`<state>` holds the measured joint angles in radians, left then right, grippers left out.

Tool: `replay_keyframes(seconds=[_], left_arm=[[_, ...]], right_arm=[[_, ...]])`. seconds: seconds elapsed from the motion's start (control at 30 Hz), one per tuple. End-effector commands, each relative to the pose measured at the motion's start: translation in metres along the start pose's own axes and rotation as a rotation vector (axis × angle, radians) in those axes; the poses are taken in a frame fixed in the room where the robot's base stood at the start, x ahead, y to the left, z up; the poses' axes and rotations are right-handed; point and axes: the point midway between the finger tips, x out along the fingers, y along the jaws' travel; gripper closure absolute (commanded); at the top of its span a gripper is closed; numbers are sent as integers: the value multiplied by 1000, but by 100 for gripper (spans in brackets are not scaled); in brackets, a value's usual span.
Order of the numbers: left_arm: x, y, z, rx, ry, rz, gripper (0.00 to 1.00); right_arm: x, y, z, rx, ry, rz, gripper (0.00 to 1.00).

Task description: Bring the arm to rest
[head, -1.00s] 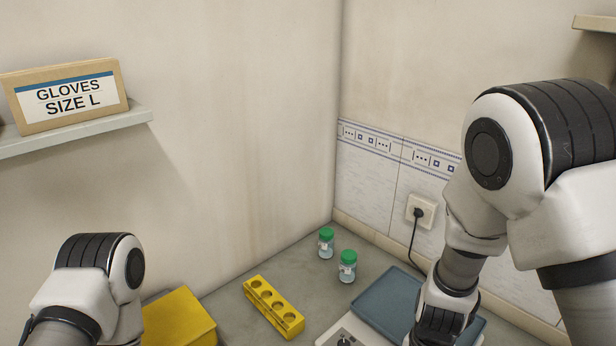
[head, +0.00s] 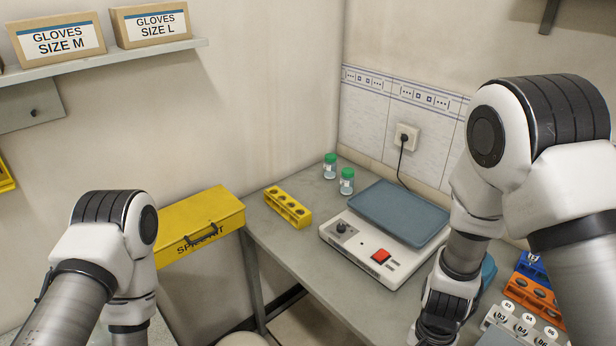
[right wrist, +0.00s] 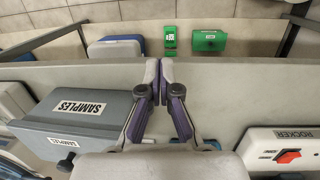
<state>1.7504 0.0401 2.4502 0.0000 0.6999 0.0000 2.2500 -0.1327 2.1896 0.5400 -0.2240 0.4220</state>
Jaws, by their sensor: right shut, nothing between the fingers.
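My right gripper (right wrist: 159,74) shows in the right wrist view. Its two fingers are shut with nothing between them, above a pale surface and apart from the things around it. In the head view my right arm (head: 497,150) comes in from the right and bends down. Its gripper is out of that frame below. My left arm (head: 110,240) stands at the lower left, and its gripper is out of view.
A rocker (head: 375,250) with a blue tray (head: 400,212) stands on the bench, beside a yellow rack (head: 288,207) and two green-capped bottles (head: 330,165). An orange rack (head: 532,292) is at right. A yellow spill kit (head: 200,225) is left. A grey SAMPLES box (right wrist: 75,125) shows in the wrist view.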

Motion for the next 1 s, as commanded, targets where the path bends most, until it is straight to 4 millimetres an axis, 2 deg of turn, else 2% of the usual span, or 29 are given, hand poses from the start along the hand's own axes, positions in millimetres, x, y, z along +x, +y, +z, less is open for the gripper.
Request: replay_keyframes(seconds=[0.03, 0.17, 0.33, 0.47, 0.5, 0.53, 0.6, 0.73, 0.83, 1.0], left_arm=[[8, 0, 0, 0, 1, 0, 60], [19, 0, 0, 0, 1, 0, 60], [36, 0, 0, 0, -1, 0, 60], [55, 0, 0, 0, -1, 0, 60], [61, 0, 0, 0, -1, 0, 60], [64, 0, 0, 0, 0, 0, 60], [64, 0, 0, 0, 0, 0, 60], [60, 0, 0, 0, 1, 0, 60], [60, 0, 0, 0, 0, 0, 60], [60, 0, 0, 0, 0, 0, 60]], right_arm=[[19, 8, 5, 3, -28, 24, 100], [59, 34, 20, -4, -88, 90, 100], [119, 79, 38, -76, -139, 172, 100], [176, 125, 55, -232, -155, 208, 100], [194, 140, 60, -318, -149, 200, 100], [204, 146, 62, -385, -137, 183, 100], [211, 148, 62, -531, -85, 119, 100], [204, 123, 49, -738, 53, -8, 100], [202, 109, 40, -810, 124, -53, 100], [202, 107, 38, -819, 135, -57, 100]])
